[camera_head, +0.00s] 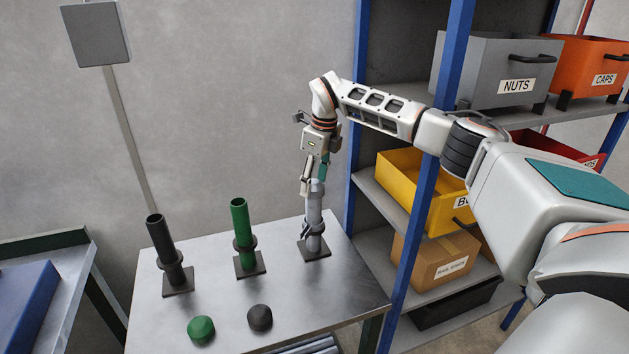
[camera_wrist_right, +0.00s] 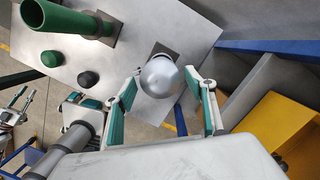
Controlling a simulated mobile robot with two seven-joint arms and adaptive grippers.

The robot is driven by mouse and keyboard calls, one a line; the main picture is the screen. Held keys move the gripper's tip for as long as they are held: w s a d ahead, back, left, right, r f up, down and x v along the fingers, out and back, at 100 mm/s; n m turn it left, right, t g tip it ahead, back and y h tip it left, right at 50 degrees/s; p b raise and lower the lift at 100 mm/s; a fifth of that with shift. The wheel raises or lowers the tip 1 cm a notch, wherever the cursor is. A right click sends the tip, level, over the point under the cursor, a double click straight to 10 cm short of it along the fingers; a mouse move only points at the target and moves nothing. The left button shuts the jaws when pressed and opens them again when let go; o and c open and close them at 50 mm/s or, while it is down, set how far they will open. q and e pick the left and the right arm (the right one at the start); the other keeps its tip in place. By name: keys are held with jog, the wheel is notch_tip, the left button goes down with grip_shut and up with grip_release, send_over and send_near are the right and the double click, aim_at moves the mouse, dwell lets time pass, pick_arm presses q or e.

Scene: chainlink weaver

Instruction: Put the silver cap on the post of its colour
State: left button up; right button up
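The silver cap (camera_wrist_right: 158,76) shows as a smooth dome in the right wrist view. In the head view the silver cap (camera_head: 317,187) sits at the top of the silver post (camera_head: 314,220), which stands upright on a dark square base. My right gripper (camera_head: 312,187) points down at the top of this post. In the wrist view the fingers of my right gripper (camera_wrist_right: 166,82) are spread on either side of the cap, with a gap visible at the right. The cap hides most of the post there. Parts at the wrist view's lower left may be my left arm.
A green post (camera_head: 241,230) and a black post (camera_head: 164,245) stand open-topped to the left. A green cap (camera_head: 201,330) and a black cap (camera_head: 260,318) lie near the front of the metal table (camera_head: 335,290). Shelves with bins, including a yellow bin (camera_head: 400,178), stand close at the right.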

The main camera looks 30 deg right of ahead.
jog(key=shift+r, duration=0.2)
notch_tip(320, 180, up, 12)
jog(key=s, duration=0.1)
jog(key=shift+s+d+f, duration=0.25)
jog(key=shift+s+d, duration=0.05)
jog(key=shift+d, duration=0.1)
jog(key=shift+s, duration=0.1)
dwell(0.6)
